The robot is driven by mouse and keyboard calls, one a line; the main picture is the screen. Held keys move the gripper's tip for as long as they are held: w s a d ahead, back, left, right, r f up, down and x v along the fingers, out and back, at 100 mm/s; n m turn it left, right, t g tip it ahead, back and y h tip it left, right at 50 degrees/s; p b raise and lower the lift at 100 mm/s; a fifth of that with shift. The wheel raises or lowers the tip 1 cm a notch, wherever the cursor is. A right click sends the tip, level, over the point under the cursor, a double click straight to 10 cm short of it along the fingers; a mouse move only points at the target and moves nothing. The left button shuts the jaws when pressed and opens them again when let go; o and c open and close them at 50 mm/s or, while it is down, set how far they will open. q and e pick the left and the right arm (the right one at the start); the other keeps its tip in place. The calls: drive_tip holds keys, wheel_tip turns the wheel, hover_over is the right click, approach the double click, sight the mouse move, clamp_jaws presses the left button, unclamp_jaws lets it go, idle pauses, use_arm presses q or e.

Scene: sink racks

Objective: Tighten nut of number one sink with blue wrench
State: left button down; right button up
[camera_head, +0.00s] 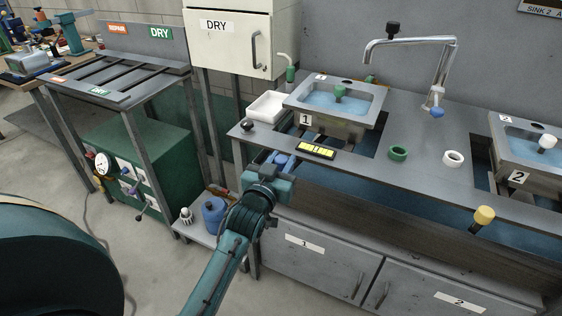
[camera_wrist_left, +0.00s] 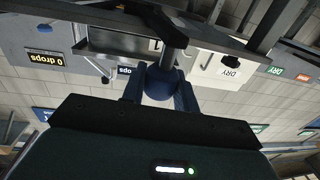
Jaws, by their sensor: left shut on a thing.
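The number one sink (camera_head: 350,122) is a metal basin with blue water and a green plug, set in the grey bench; its label also shows in the left wrist view. My left gripper (camera_head: 272,172) is in front of the bench's left front edge, below the sink's level. In the left wrist view, my left gripper (camera_wrist_left: 160,92) is shut on a dark blue rounded thing, apparently the blue wrench (camera_wrist_left: 160,82). A dark shaft shows beside its head; I cannot tell if they are joined. The nut cannot be made out. My right gripper is not in view.
A green ring (camera_head: 398,153) and a white ring (camera_head: 453,158) lie on the bench. A yellow-topped piece (camera_head: 483,216) stands at the front. The number two sink (camera_head: 535,150) is at the right. A low shelf with a blue jar (camera_head: 213,212) is left of my arm.

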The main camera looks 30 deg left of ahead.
use_arm(q)
drive_tip(key=c, duration=1.1)
unclamp_jaws()
drive_tip(key=s, duration=0.8)
drive_tip(key=s+d, duration=0.1)
drive_tip(key=s, duration=0.4)
drive_tip(key=shift+s, duration=0.1)
